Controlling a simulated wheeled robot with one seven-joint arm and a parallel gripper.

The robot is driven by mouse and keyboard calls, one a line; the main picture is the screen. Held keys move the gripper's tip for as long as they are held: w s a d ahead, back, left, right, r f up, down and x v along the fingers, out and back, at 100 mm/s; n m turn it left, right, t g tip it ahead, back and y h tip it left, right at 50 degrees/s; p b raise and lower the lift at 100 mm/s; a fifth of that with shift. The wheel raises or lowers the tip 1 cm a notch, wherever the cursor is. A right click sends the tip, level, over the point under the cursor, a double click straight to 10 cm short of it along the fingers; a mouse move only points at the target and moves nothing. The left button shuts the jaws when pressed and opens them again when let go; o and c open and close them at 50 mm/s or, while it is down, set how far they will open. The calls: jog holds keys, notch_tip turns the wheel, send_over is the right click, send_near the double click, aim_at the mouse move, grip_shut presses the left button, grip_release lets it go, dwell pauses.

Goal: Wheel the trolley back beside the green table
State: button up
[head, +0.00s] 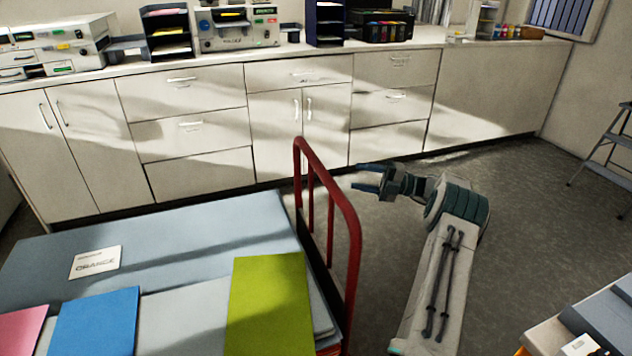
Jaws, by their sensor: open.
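The trolley's red tubular handle (350,225) stands upright along the right edge of a broad grey-blue surface (190,225). I cannot tell whether that surface is all trolley deck or partly a table. A white card (95,262) reading "ORANGE" lies on it. A yellow-green sheet (268,305), a blue sheet (95,322) and a pink sheet (20,330) lie along its near side. My gripper (364,178) is open and empty, just right of the handle, fingers pointing left towards it. It appears apart from the handle. I see no table that is clearly green.
White cabinets (190,125) line the back wall, with organisers and machines on top. Another table's corner (545,335) with a white card (580,345) shows at lower right. A step ladder (605,150) stands at the right. Grey floor (530,205) is clear between them.

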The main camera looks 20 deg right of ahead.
aim_at(315, 168)
jog(key=x, duration=1.4)
jog(key=shift+a, duration=0.2)
jog(key=shift+c, duration=0.3)
grip_shut()
jog(key=shift+d+r+p, duration=0.1)
jog(key=shift+d+p, duration=0.05)
jog(key=shift+p, duration=0.15)
